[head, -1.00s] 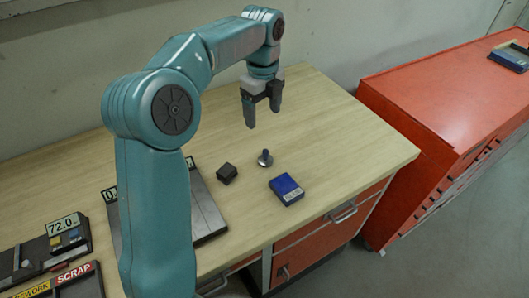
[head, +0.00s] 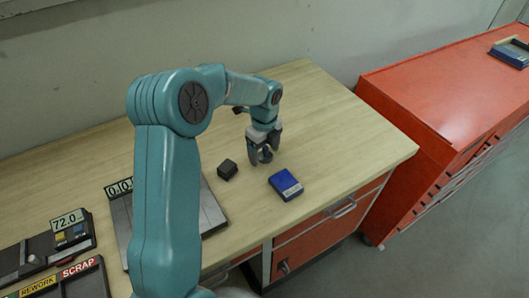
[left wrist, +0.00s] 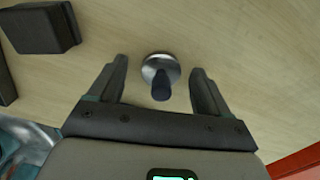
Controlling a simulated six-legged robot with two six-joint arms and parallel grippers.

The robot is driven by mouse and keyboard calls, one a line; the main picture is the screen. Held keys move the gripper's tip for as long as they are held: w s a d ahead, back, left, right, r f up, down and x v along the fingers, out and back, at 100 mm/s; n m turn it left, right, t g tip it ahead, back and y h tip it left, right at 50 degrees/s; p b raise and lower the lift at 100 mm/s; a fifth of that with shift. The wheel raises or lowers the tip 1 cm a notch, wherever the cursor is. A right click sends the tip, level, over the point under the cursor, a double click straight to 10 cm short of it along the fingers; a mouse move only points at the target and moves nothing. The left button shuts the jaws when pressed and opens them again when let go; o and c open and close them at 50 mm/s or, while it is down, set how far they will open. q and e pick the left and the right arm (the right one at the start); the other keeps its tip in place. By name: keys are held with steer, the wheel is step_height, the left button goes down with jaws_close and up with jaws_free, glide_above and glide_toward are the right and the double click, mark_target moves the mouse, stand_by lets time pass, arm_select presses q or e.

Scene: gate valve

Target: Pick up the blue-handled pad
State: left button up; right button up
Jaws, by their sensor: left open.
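The blue-handled pad is a small round metal disc with a dark blue upright handle. In the left wrist view the pad (left wrist: 161,82) stands on the wooden bench top, between the two fingers and clear of both. In the head view my left gripper (head: 261,157) covers most of it. My left gripper is open and pointed down around the pad, low over the bench, with one finger on each side. Whether the fingertips reach the handle's height is hard to tell. My right gripper is not in view.
A dark block (head: 228,169) sits close to the left of the gripper, and a blue box (head: 285,185) to its right. A grey scale plate (head: 210,213) lies further left, with labelled trays beyond. The bench (head: 330,120) is clear behind and to the right. A red cabinet (head: 430,100) stands beyond.

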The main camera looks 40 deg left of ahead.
mark_target(265, 147)
arm_select(q)
steer(key=shift+w+d+f, duration=0.1)
steer(key=shift+d, duration=0.1)
steer(key=shift+a, duration=0.1)
steer(key=c, duration=1.2)
steer(key=shift+c, duration=0.3)
steer(key=shift+r, duration=0.4)
step_height(265, 147, up, 19)
steer(key=shift+r, duration=0.15)
